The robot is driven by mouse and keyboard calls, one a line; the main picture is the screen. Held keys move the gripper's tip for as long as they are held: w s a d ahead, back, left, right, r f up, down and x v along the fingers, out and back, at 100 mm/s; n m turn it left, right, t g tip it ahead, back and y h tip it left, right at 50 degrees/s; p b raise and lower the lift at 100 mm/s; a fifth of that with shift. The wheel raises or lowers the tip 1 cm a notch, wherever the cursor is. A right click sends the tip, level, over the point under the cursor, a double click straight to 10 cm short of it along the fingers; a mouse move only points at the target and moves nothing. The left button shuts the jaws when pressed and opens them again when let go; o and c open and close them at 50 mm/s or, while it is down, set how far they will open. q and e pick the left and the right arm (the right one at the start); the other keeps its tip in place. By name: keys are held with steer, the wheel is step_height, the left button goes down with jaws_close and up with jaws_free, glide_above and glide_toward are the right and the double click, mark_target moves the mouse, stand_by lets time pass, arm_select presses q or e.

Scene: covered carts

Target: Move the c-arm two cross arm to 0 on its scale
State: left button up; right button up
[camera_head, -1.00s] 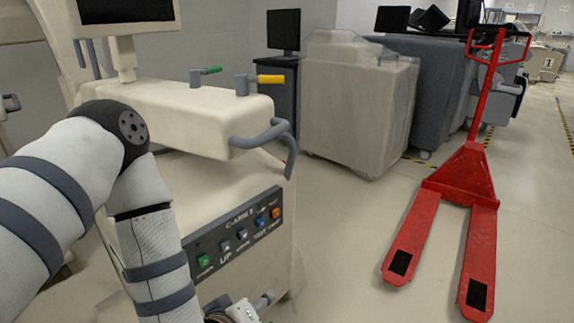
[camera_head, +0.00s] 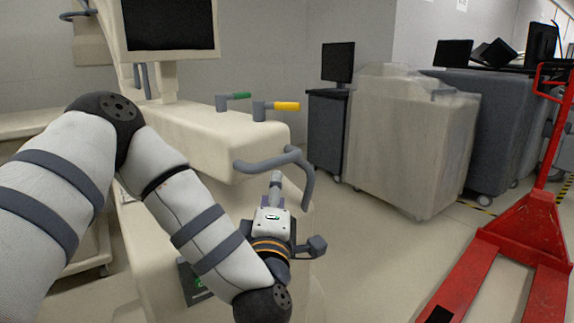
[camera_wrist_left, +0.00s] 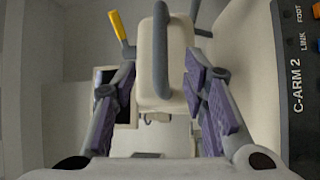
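The C-arm 2 unit is cream, with a thick cross arm (camera_head: 200,135) reaching toward the right in the head view. A green lever (camera_head: 235,97) and a yellow lever (camera_head: 280,106) stand on top of it. A grey bent handle (camera_head: 285,158) is at its front end. In the left wrist view the handle (camera_wrist_left: 161,50) appears between the finger lines; I see no contact. My left gripper (camera_head: 275,183) is just below the handle; its purple-padded fingers (camera_wrist_left: 160,80) are spread and empty. No scale is readable. My right gripper is out of view.
The C-arm 2 button panel (camera_wrist_left: 295,80) is at the right in the left wrist view; my arm mostly hides it in the head view. A covered cart (camera_head: 410,140) and a red pallet jack (camera_head: 530,225) stand to the right. Floor between is clear.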

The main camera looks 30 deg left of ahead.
mark_target(276, 166)
arm_select(q)
steer(key=x, duration=1.2)
steer(key=shift+a, duration=0.1)
jaws_close()
